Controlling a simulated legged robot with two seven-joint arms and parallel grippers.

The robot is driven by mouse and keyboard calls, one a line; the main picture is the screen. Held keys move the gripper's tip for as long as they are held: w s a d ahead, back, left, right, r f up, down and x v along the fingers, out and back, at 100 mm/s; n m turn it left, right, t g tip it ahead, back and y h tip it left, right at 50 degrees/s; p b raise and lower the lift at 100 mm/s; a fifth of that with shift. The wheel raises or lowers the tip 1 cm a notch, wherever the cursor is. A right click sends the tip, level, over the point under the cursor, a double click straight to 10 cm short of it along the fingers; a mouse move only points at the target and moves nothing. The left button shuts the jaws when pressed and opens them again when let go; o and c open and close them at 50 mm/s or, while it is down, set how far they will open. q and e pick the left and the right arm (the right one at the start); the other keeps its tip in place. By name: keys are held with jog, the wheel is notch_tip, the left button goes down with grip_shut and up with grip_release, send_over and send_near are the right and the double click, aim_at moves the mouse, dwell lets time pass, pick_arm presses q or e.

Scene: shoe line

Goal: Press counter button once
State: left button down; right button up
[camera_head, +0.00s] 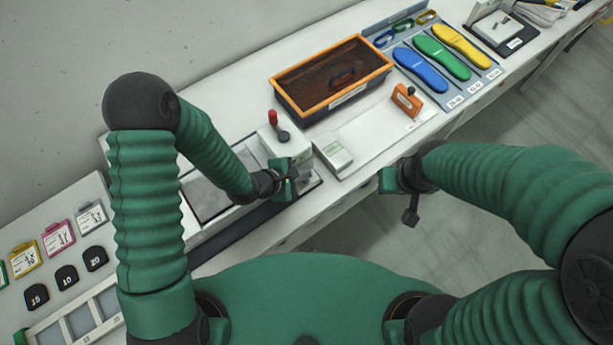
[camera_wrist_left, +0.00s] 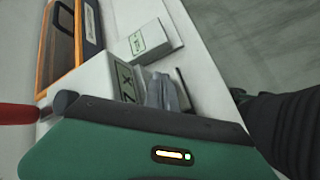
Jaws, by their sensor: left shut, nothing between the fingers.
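A white box-shaped device (camera_head: 265,145) stands on the table with a red-tipped lever (camera_head: 272,118) and a dark round knob (camera_head: 283,136). In the left wrist view, the device (camera_wrist_left: 92,82) shows a green display with dark digits (camera_wrist_left: 124,76) and the dark knob (camera_wrist_left: 66,101). I cannot tell which part is the counter button. My left gripper (camera_head: 291,177) is shut and empty, close in front of the device; its grey fingers (camera_wrist_left: 168,94) show beside the display. Contact cannot be made out. My right gripper (camera_head: 392,180) hangs off the table's front edge; its fingers are unclear.
A flat white box with a green label (camera_head: 333,153) lies right of the device. An orange-rimmed bin (camera_head: 330,78) stands behind. An orange stamp-like block (camera_head: 407,99) and coloured insoles (camera_head: 441,57) lie farther right. Number tags (camera_head: 58,238) are at far left.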

pick_arm(q)
jog(key=shift+a, duration=0.3)
pick_arm(e)
jog(key=shift+a, duration=0.3)
pick_arm(q)
jog(key=shift+d+f, duration=0.1)
jog(key=shift+d, duration=0.05)
pick_arm(e)
jog(key=shift+d, duration=0.15)
pick_arm(q)
jog(key=shift+s+d+f, duration=0.1)
jog(key=shift+d+f, duration=0.05)
jog(key=shift+f, duration=0.1)
pick_arm(e)
jog(key=shift+f, duration=0.1)
